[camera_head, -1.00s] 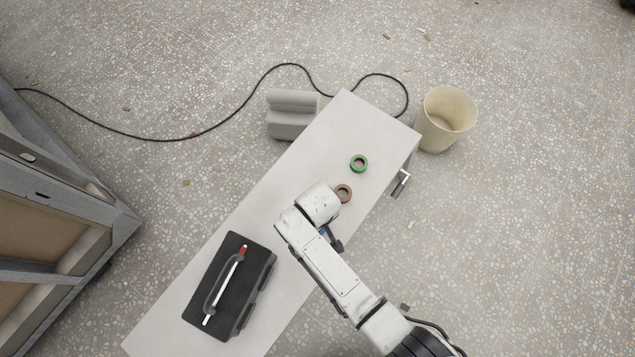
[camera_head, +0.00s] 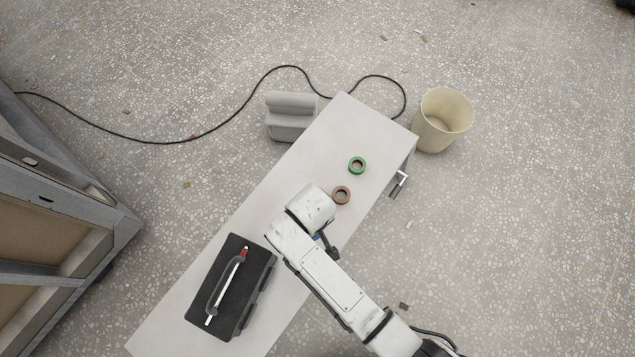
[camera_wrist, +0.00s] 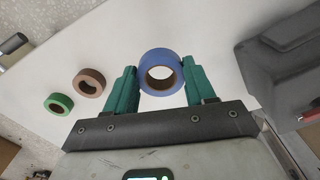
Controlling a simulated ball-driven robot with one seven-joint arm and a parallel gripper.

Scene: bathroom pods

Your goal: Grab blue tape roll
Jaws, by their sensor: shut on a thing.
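In the wrist view the blue tape roll (camera_wrist: 161,72) sits between the two green fingers of my gripper (camera_wrist: 162,80), which are shut on its sides. Its open hole faces the camera. I cannot tell whether it touches the table or hangs just above it. In the head view my arm hides most of the gripper, and only a small bit of blue shows beside the wrist.
A brown roll (camera_head: 341,195) and a green roll (camera_head: 357,165) lie on the white table (camera_head: 315,145). A black toolbox (camera_head: 222,318) stands on the table's nearer part. A beige bin (camera_head: 443,120) stands on the floor past the far end.

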